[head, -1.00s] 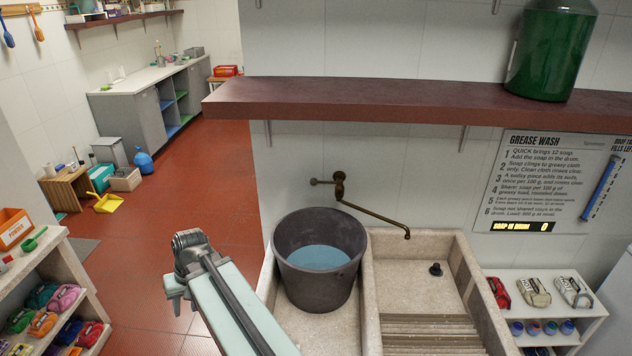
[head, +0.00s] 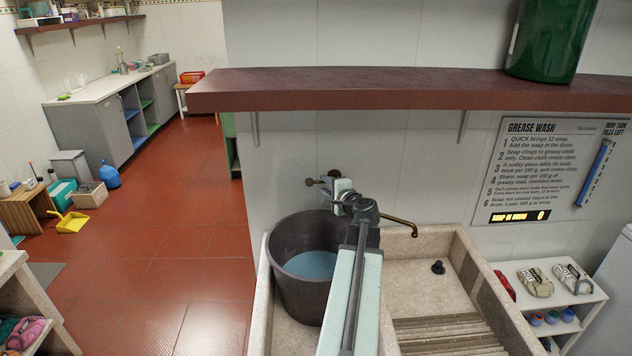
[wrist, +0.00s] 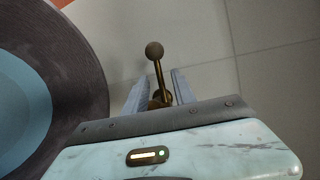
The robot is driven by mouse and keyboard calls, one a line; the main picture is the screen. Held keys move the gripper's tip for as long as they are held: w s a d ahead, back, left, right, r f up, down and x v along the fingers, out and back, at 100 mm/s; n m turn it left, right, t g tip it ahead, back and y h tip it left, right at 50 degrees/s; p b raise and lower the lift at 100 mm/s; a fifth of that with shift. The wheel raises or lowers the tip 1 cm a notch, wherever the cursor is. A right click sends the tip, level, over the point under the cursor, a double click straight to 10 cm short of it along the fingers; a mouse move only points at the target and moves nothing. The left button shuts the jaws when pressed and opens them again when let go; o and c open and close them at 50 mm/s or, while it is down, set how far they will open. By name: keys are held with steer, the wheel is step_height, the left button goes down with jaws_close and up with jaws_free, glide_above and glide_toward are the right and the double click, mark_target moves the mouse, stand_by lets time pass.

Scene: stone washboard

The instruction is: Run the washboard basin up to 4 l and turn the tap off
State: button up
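The brass tap (head: 402,219) is on the wall, its spout over the washboard basin (head: 412,284); I see no water running from it. The basin floor looks bare, with a black plug (head: 438,267) and stone ridges (head: 450,332) in front. My gripper (wrist: 160,78) is at the tap, also in the head view (head: 340,184). Its two fingers are apart, one on each side of the tap's handle (wrist: 155,52), a brass stem with a round knob. I cannot tell whether they touch it. My arm hides part of the tap in the head view.
A dark bucket (head: 290,285) with blue water stands left of the basin, close beside my gripper; it also fills the left of the wrist view (wrist: 75,55). A dark red shelf (head: 400,90) overhangs the tap. A sign (head: 550,165) and a low shelf (head: 570,300) are right.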

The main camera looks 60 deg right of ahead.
steer(key=b+x, duration=0.1)
steer(key=x, duration=0.6)
steer(key=shift+w+d+f, duration=0.1)
steer(key=shift+w+f, duration=0.05)
jaws_close()
stand_by(1.0)
